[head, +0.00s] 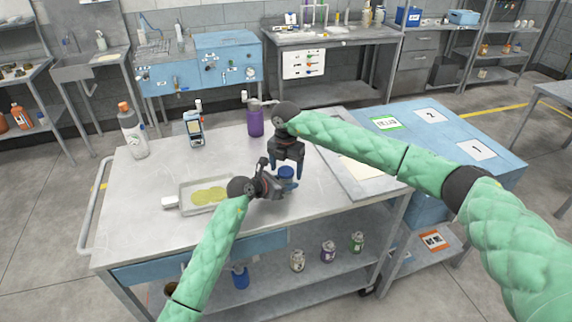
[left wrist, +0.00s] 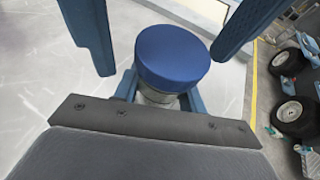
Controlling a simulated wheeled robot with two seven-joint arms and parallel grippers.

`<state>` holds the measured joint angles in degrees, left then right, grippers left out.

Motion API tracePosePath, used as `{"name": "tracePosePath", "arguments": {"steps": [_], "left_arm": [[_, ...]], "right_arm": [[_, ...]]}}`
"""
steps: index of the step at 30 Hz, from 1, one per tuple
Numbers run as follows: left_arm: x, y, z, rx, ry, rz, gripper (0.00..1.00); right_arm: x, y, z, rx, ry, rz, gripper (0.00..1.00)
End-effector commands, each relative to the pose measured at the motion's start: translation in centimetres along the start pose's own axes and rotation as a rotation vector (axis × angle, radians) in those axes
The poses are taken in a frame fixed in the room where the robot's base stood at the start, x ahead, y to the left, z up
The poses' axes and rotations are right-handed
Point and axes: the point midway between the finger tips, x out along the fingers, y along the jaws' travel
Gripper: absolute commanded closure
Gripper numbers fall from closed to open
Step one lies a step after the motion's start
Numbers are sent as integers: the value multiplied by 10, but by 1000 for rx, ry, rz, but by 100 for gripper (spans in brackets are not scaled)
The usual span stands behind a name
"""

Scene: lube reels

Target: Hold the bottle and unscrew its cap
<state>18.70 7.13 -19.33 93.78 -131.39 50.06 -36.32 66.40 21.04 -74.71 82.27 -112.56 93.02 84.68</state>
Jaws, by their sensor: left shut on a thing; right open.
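A small bottle with a wide blue cap (head: 286,172) stands upright near the middle of the metal table. In the left wrist view the blue cap (left wrist: 172,58) is seated on top, and only a little of the pale bottle body (left wrist: 158,95) shows below it. My left gripper (head: 280,185) is shut on the bottle body, below the cap. My right gripper (head: 286,170) points down from above and is open. Its two blue fingers stand on either side of the cap; in the left wrist view gaps show between them and the cap.
A tray with yellow pieces (head: 190,209) lies left of the bottle. A purple bottle (head: 255,120), a handheld device (head: 194,128) and a white bottle with an orange cap (head: 133,135) stand toward the back. A flat panel (head: 345,150) lies at the right. The table's front is clear.

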Motion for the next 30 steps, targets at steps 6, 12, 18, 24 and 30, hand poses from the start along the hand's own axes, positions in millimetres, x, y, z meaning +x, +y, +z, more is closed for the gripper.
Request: {"name": "tracePosePath", "arguments": {"steps": [6,12,18,24,30], "left_arm": [[0,0,0,0,0,0,100],[0,0,0,0,0,0,100],[0,0,0,0,0,1,100],[0,1,0,0,0,1,100],[0,1,0,0,0,1,100]], "right_arm": [[0,0,0,0,0,0,48],[0,0,0,0,0,0,76],[-1,0,1,-55,-1,-1,76],[-1,-1,1,-234,-1,-2,77],[0,-1,1,-290,0,-2,77]]}}
